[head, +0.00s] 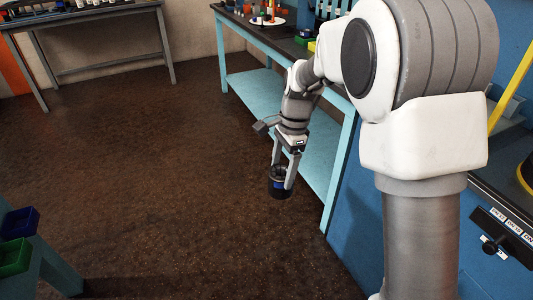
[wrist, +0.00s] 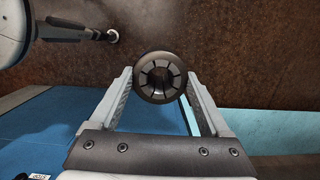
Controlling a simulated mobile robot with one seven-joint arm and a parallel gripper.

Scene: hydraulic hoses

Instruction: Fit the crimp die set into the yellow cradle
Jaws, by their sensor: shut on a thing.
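The crimp die set (wrist: 159,98) is a dark round ring of wedge segments around a central hole, seen end-on in the wrist view. In the head view it is a small dark cylinder (head: 278,193) with a blue patch. My gripper (head: 282,176) points down and is shut on it, one finger on each side. It hangs over the brown floor, in front of the turquoise bench. I cannot make out the yellow cradle for certain; a small yellow-green thing (head: 312,46) shows on the bench top, partly hidden behind my arm.
The turquoise bench (head: 262,44) has a lower shelf (head: 260,95) and legs close to my gripper. A white plate with orange items (head: 267,19) stands on it. A grey table (head: 80,14) is far left. Blue and green bins (head: 17,223) are near left. The floor between is clear.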

